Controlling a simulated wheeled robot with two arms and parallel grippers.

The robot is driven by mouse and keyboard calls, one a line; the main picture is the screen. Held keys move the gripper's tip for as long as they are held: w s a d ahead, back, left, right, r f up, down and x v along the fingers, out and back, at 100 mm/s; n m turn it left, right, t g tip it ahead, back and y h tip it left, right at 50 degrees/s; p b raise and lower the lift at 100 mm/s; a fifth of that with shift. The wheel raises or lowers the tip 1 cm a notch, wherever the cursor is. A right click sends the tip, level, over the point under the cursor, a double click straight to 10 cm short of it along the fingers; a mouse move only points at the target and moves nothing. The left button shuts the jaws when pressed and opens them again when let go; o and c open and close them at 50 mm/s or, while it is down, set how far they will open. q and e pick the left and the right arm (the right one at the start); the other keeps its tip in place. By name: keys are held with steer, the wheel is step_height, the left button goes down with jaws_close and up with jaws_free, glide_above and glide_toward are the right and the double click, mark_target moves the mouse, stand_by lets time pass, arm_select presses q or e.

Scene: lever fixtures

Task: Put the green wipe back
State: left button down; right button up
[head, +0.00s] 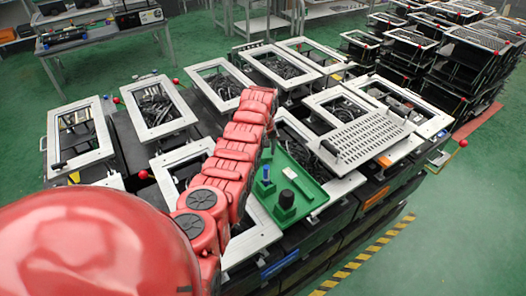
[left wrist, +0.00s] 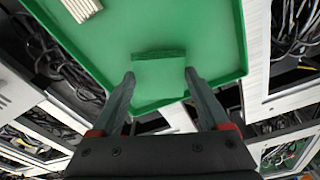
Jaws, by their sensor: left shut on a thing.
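The green wipe (left wrist: 158,76) is a small folded green cloth in the left wrist view. My left gripper (left wrist: 158,77) has one finger on each side of it and is shut on it. Behind the wipe is a green tray (left wrist: 200,30) with a raised rim; whether the wipe touches the tray I cannot tell. In the head view the tray (head: 312,187) lies on the fixture bench, and my red left arm reaches over to its far left side. The left gripper (head: 270,136) is mostly hidden there by the arm, and the wipe is hidden. My right gripper is not in view.
On the tray stand a blue-topped item (head: 265,175) and a black knob-like item (head: 286,199). White-framed fixtures with dark cables surround it. A perforated plate (head: 365,137) lies to the right. Red ball-ended levers stick out at the edges. Green floor is free at the right.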

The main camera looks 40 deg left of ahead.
arm_select(q)
steer(key=shift+s+f, duration=0.1)
steer(key=shift+f, duration=0.8)
steer(key=shift+f, duration=0.15)
jaws_free()
steer(key=shift+r, duration=0.2)
